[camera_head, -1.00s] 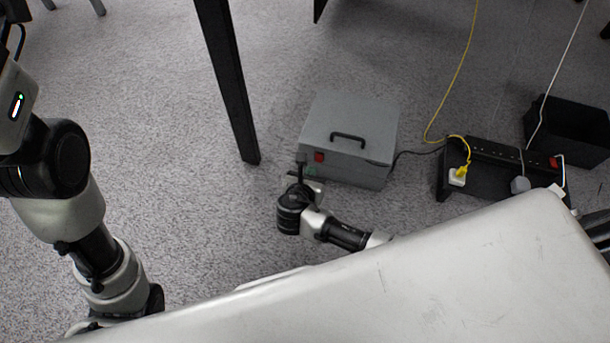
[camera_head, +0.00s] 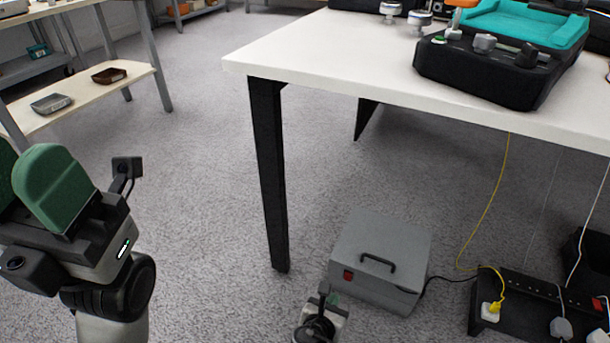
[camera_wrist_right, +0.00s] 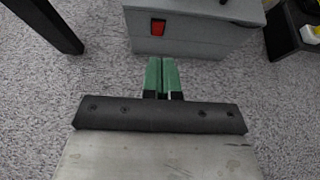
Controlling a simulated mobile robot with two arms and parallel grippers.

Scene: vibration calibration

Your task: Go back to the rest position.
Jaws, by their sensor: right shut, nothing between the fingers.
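My right gripper (camera_wrist_right: 161,75) is shut and empty in the right wrist view, its two green fingers together. It points at the front of a grey box (camera_wrist_right: 195,32) with a red switch (camera_wrist_right: 158,27), and floor shows between fingertips and box. In the head view my right gripper (camera_head: 334,298) is low, just in front of the grey box (camera_head: 385,245), partly hidden by its own wrist. My left gripper (camera_head: 45,185) is raised at the left edge, green fingers up and partly cut off; its opening is unclear.
A white table (camera_head: 330,50) carries a black device (camera_head: 490,70) with a teal tray (camera_head: 530,22). Its black leg (camera_head: 268,175) stands left of the box. A power strip (camera_head: 525,290) with cables lies right of it. A shelf (camera_head: 85,90) stands at the back left; floor between is clear.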

